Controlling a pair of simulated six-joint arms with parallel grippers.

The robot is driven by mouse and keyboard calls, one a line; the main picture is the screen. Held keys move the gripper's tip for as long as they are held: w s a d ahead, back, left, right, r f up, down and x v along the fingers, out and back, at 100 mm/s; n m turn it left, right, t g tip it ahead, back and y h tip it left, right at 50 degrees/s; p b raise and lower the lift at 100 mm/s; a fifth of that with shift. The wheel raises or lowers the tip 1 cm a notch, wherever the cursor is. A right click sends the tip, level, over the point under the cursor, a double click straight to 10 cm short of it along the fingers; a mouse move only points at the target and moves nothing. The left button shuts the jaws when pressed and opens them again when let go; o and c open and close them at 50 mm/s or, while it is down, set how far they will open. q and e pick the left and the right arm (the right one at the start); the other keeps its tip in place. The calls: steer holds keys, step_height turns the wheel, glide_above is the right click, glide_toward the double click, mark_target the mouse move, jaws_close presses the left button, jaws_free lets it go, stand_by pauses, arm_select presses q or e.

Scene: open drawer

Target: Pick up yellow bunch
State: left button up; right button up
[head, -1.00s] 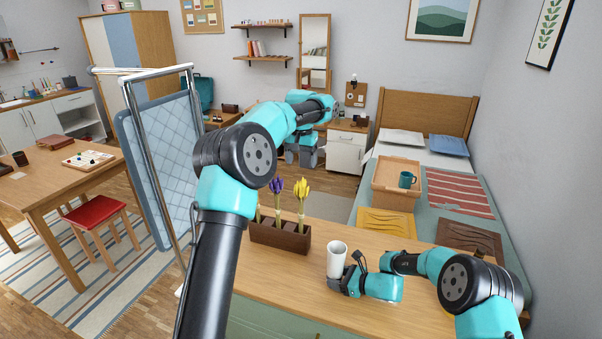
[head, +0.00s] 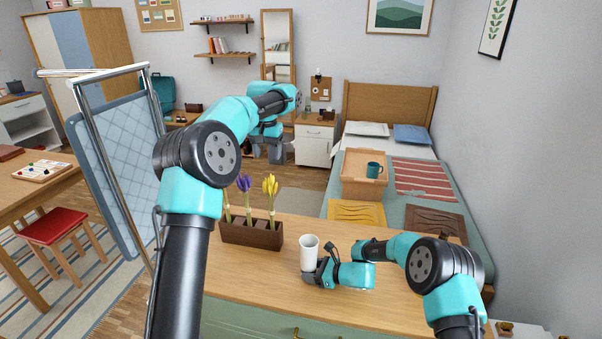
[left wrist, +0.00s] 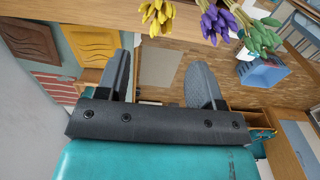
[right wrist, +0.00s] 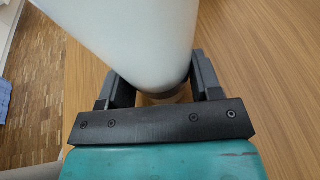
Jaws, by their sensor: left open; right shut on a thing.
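The yellow bunch (head: 270,188) stands upright in the right part of a dark wooden holder (head: 262,238) on the dresser top. It also shows at the top of the left wrist view (left wrist: 158,14). A purple bunch (head: 244,183) stands left of it. My left gripper (head: 278,155) is raised beyond and above the flowers, open and empty, apart from the yellow bunch. My right gripper (head: 312,272) is low over the dresser top, shut on a white cup (head: 309,252). The cup fills the upper part of the right wrist view (right wrist: 130,35).
The dresser top (head: 235,283) is clear in front of the holder. A metal rack with a blue quilted panel (head: 120,160) stands at the left. A bed with a wooden tray (head: 352,189) and a teal mug (head: 374,170) lies behind the dresser.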

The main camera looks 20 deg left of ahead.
arm_select(q)
steer(key=shift+f, duration=0.1)
steer(key=shift+s+d+f+m+g+y, duration=0.15)
steer(key=shift+d+f+m+g+y, duration=0.2)
steer(key=shift+f+m, duration=0.2)
steer(key=s+d+f+m+t+y, duration=0.1)
steer(key=d+f+m+y, duration=0.9)
steer(key=m, duration=1)
steer(key=f+t+y, duration=0.1)
steer(key=y, duration=0.1)
steer(key=shift+s+d+y, duration=0.25)
steer(key=shift+y, duration=0.1)
steer(key=shift+m+t, duration=0.25)
steer(key=x, duration=0.6)
steer(key=shift+a+f, duration=0.2)
steer(key=shift+a, duration=0.15)
steer(key=shift+w, duration=0.1)
